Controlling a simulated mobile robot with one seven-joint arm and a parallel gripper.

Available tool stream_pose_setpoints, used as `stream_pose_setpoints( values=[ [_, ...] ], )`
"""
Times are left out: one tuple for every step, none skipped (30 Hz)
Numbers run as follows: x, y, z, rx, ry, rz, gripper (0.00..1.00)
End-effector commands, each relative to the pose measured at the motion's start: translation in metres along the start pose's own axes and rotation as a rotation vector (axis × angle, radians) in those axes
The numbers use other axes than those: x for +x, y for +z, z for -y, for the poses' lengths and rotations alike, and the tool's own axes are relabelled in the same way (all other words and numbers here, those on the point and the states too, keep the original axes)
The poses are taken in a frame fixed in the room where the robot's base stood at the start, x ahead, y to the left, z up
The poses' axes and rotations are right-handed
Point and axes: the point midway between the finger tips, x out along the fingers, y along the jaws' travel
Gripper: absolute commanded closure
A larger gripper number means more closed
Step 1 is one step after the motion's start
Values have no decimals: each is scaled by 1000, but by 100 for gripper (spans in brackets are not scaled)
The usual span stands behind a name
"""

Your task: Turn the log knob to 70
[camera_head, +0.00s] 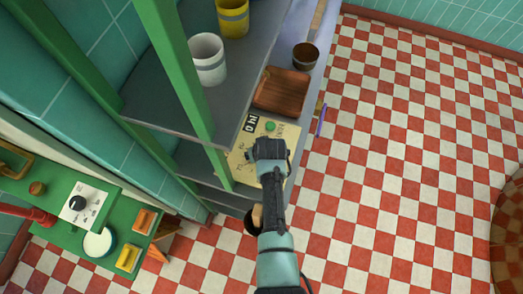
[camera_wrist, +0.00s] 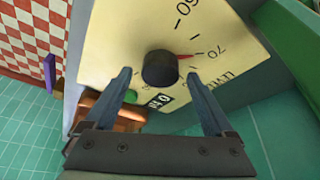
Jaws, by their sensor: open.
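A black round knob (camera_wrist: 161,67) sits on a cream dial panel (camera_wrist: 105,40) in the wrist view. Its red pointer (camera_wrist: 186,56) points toward the 70 mark (camera_wrist: 217,48); the exact alignment is hard to tell. The 60 mark (camera_wrist: 184,12) is farther up. My gripper (camera_wrist: 159,75) is open, with one finger on each side of the knob and gaps visible; whether either finger touches it is unclear.
A green button (camera_head: 270,127) and black display (camera_head: 251,123) are on the panel. A wooden tray (camera_head: 281,91) and brown pot (camera_head: 306,55) stand beyond it. A green shelf post (camera_head: 183,80) rises close left. Another dial (camera_head: 78,203) is lower left.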

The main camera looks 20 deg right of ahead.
Motion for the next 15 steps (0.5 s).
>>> stream_pose_setpoints(
  values=[
    [0,0,0,0,0,0,12],
    [0,0,0,0,0,0,12],
    [-1,0,0,-1,0,-1,12],
    [-2,0,0,-1,0,-1,12],
    [-3,0,0,-1,0,-1,12],
    [-5,0,0,-1,0,-1,12],
    [-7,0,0,-1,0,-1,12],
    [-10,-1,0,-1,0,-2,12],
    [-13,-1,0,-1,0,-2,12],
    [-17,0,0,0,0,-2,12],
    [-21,0,0,-1,0,-2,12],
    [-26,0,0,-1,0,-2,12],
    [-30,0,0,-1,1,-3,12],
    [-35,0,0,-1,1,-2,12],
    [-41,-1,0,-1,1,-4,12]
  ],
)
